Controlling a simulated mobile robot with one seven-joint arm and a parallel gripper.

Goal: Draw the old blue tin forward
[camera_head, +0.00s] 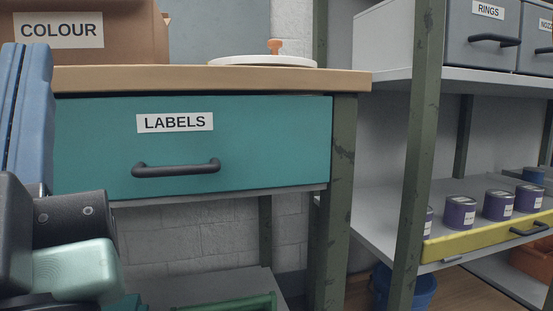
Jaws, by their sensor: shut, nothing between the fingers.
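A small blue tin (533,175) stands at the far right on the grey shelf (376,210), near the back. It is partly hidden behind the row of purple tins. Several purple tins with pale labels, one of them here (498,206), stand in a row nearer the shelf's front edge. I cannot make out any wear on the blue tin. Parts of my own arm fill the left edge of the view, far from the tins. My gripper's fingers do not show.
A yellow rail (470,241) with a dark handle runs along the shelf front. A green post (416,150) stands left of it. The teal LABELS drawer (90,150) is shut under the wooden worktop (180,79). A blue bucket (420,290) sits below.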

